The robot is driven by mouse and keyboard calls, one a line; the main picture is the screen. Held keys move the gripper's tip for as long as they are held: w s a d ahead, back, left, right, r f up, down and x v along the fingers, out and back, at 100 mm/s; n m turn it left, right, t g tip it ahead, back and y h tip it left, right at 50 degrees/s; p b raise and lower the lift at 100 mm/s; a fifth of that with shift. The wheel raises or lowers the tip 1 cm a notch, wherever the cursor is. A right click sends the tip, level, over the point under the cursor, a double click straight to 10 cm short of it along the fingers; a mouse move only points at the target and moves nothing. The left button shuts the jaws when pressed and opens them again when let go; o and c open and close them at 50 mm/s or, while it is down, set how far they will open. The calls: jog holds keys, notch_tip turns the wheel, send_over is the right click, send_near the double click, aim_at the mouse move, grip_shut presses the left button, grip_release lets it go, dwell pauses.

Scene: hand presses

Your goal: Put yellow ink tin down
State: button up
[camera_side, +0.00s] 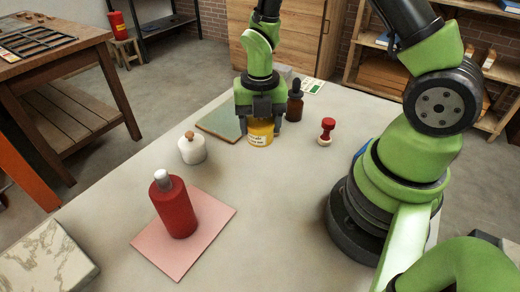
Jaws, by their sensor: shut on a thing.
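The yellow ink tin (260,132) is between the fingers of my gripper (259,117), near the back middle of the table. It has a pale label with dark print. My gripper points straight down and is shut on the tin, with one finger on either side. The fingers and palm hide the tin's upper part. The tin looks at or very near the table top; I cannot tell if it touches.
A dark dropper bottle (295,101) stands close right of my gripper. A green sheet (219,121) lies behind left. A white jar (192,149), a red bottle (176,209) on a pink mat (150,242) and a red stamp (326,131) stand around. The table (270,200) is clear in front.

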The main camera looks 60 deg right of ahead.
jog(key=shift+f, duration=3.15)
jog(key=shift+f, duration=0.15)
jog(key=o, duration=1.2)
jog(key=shift+c, duration=0.2)
